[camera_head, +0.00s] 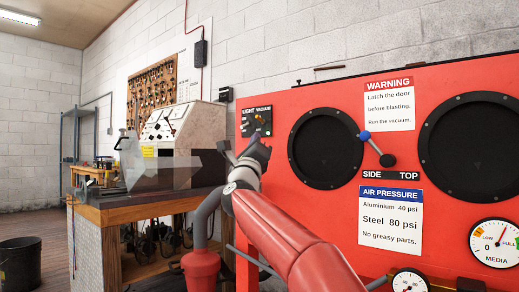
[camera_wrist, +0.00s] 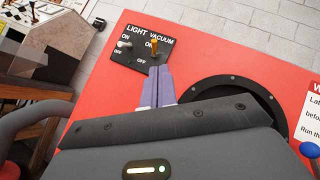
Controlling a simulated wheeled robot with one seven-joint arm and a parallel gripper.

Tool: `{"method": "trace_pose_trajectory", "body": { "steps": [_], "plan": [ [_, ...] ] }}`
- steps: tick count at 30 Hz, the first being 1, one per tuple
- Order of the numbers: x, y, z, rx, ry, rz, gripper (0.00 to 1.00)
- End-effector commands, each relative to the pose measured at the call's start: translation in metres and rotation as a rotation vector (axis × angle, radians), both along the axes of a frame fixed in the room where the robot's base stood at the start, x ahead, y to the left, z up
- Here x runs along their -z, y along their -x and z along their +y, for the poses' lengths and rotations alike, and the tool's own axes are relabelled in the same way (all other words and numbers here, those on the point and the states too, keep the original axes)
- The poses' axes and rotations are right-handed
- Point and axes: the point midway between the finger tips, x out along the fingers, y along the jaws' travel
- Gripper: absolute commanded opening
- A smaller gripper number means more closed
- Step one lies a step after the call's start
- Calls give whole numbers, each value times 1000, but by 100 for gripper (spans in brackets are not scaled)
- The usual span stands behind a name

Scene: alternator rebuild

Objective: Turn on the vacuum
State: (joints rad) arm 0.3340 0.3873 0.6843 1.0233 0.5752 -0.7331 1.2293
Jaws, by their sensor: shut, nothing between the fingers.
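A black switch plate (camera_wrist: 137,28) on the red cabinet carries two toggles, marked LIGHT and VACUUM, each with ON above OFF. The brass-coloured vacuum toggle (camera_wrist: 154,46) shows with its upper end beside the ON mark; its exact tilt is hard to tell. The pale light toggle (camera_wrist: 124,44) is to its left. My gripper (camera_wrist: 157,69) is shut and empty, its fingertips just below the vacuum toggle; I cannot tell whether they touch it. In the head view, the plate (camera_head: 248,126) shows just above my gripper (camera_head: 257,146), which covers its lower edge.
The red cabinet (camera_head: 450,80) fills the right, with two round black ports (camera_head: 323,147) and a blue-and-black-knobbed lever (camera_head: 377,150). A wooden bench (camera_head: 112,214) with a grey machine (camera_head: 180,130) stands left. A dark bucket (camera_head: 20,262) stands on the floor at far left.

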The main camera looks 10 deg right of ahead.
Motion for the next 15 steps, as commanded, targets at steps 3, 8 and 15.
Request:
{"method": "trace_pose_trajectory", "body": {
  "steps": [3,8,15],
  "plan": [
    [7,19,10,1,3,-1,0],
    [10,31,17,2,1,0,0],
    [10,34,19,1,0,1,0]
  ]
}}
